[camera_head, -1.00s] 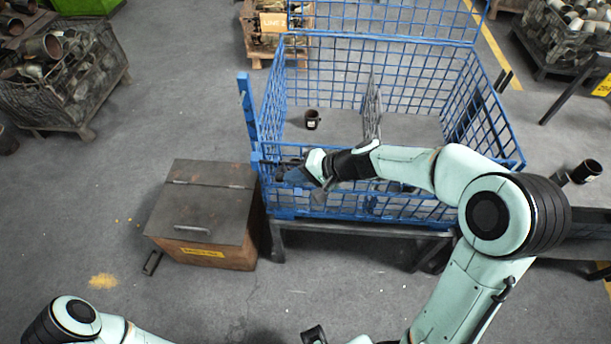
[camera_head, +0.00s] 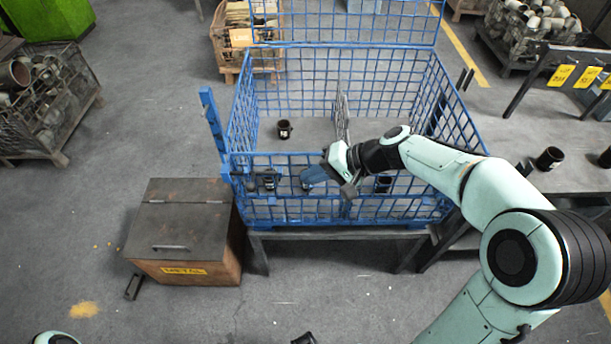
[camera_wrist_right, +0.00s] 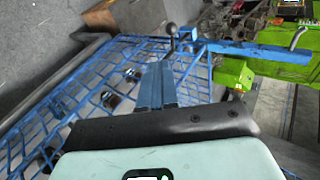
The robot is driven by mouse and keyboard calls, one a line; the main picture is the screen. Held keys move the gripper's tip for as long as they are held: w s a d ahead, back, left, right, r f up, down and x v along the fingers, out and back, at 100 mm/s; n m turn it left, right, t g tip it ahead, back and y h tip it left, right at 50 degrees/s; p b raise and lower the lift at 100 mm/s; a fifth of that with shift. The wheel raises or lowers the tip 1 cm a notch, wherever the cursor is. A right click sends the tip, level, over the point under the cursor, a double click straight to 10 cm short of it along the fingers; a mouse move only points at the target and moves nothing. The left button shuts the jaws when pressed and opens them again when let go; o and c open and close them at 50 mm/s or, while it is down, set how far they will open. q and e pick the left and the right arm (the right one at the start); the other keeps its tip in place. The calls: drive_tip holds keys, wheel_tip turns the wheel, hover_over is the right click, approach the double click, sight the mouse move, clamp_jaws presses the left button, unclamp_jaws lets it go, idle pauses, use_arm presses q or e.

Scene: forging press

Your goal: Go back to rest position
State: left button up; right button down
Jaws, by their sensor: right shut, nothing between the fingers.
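My right arm reaches in from the right across the blue wire crate (camera_head: 345,226). My right gripper (camera_head: 312,177) has blue fingers and is over the crate's near side. It is shut and empty. Its closed blue fingers (camera_wrist_right: 157,86) also show in the right wrist view, above the crate mesh.
A black cup-like part (camera_head: 284,129) stands inside the crate; others show behind the near mesh. A divider (camera_head: 342,117) splits the crate. A lidded metal box (camera_head: 187,222) stands left of it. A grey table (camera_head: 575,180) at right holds black parts.

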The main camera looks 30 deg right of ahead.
idle(0.4)
drive_tip(key=s+a+f+g+h, duration=0.1)
drive_tip(key=s+f+g, duration=0.2)
drive_tip(key=f, duration=0.9)
drive_tip(key=s+a+f+g+h, duration=0.2)
drive_tip(key=s+f, duration=0.1)
drive_tip(key=f, duration=1)
use_arm(q)
drive_tip(key=shift+w+r+p, duration=0.25)
drive_tip(key=shift+r+p, duration=0.15)
drive_tip(key=shift+r, duration=0.1)
drive_tip(key=shift+w+r+p, duration=0.2)
drive_tip(key=shift+r+p, duration=0.2)
drive_tip(key=shift+r, duration=0.05)
use_arm(e)
drive_tip(key=s+a+f+n+g, duration=0.1)
drive_tip(key=s+a+f+n, duration=0.1)
drive_tip(key=s+a+f, duration=0.3)
drive_tip(key=s+a+f+n+g+h, duration=0.1)
drive_tip(key=s+a+f, duration=0.4)
drive_tip(key=s+f, duration=0.6)
drive_tip(key=shift+s+n+g, duration=0.5)
drive_tip(key=shift+s+n, duration=0.05)
drive_tip(key=shift+n, duration=0.25)
